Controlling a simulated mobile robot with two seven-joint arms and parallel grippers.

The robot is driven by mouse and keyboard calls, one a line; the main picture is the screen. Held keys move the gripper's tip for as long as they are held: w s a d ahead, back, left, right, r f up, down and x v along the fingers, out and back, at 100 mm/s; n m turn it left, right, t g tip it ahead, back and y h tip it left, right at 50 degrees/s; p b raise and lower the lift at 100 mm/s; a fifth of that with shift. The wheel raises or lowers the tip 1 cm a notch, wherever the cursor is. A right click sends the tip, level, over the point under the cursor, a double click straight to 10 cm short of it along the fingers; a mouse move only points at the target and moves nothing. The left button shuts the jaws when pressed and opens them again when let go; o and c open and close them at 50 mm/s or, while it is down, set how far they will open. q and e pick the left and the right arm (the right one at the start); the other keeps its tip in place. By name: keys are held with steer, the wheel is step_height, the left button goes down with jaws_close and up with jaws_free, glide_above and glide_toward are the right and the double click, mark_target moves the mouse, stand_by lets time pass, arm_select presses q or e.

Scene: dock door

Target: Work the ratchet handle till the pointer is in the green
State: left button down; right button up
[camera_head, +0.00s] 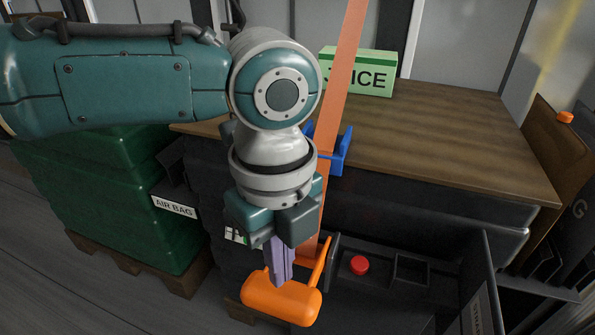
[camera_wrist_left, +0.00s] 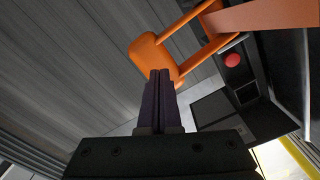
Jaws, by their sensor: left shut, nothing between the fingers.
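The orange ratchet handle (camera_head: 282,302) has a thick rounded grip and sticks out at the front of the load, low in the head view. In the left wrist view its grip (camera_wrist_left: 150,55) lies just beyond my fingertips. My left gripper (camera_head: 280,280) points down with its purple fingers closed together and empty, at the grip; I cannot tell whether they touch it. The fingers also show in the left wrist view (camera_wrist_left: 160,85). An orange strap (camera_head: 343,85) runs up from the ratchet past a blue bracket (camera_head: 341,155). I cannot make out the pointer or green zone. My right gripper is not in view.
A red knob (camera_head: 359,265) sits in a dark open bin (camera_head: 400,305) right of the handle. A wooden top (camera_head: 440,140) carries a green box (camera_head: 370,75) marked "ICE". Green crates (camera_head: 110,190) and an "AIR BAG" label (camera_head: 175,206) are at left.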

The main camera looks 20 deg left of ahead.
mark_target(282, 292)
arm_select(q)
steer(key=shift+f+b, duration=2.15)
steer(key=shift+f, duration=0.85)
steer(key=shift+r, duration=0.15)
step_height(282, 292, up, 6)
steer(key=p, duration=0.6)
steer(key=shift+p, duration=0.3)
steer(key=shift+f, duration=0.2)
